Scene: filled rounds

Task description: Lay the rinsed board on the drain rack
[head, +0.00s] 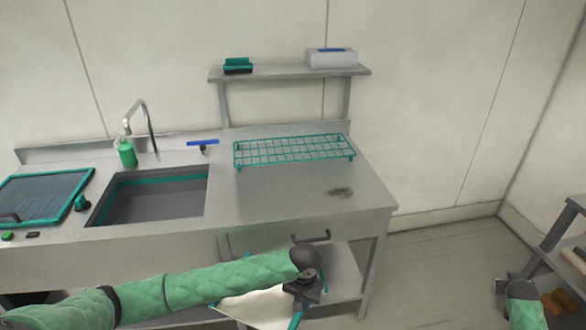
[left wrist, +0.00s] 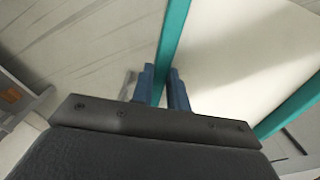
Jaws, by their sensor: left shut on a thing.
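The board, pale cream with a teal edge, shows in the head view (head: 258,308) low in front of the counter, partly hidden behind my left arm. My left gripper (head: 303,290) is shut on its teal edge. In the left wrist view the blue fingers (left wrist: 161,88) pinch the teal edge, and the board's pale face (left wrist: 235,50) spreads to the right. The teal wire drain rack (head: 293,149) stands empty on the counter right of the sink, beyond and above the held board. My right arm shows at the lower right; my right gripper (head: 500,286) is small there and its jaw state is unclear.
The sink (head: 150,200) lies left of the rack, with a tap (head: 148,125) and green bottle (head: 127,153) behind it. A blue-handled squeegee (head: 203,143) is near the rack. A shelf (head: 290,73) stands behind the rack.

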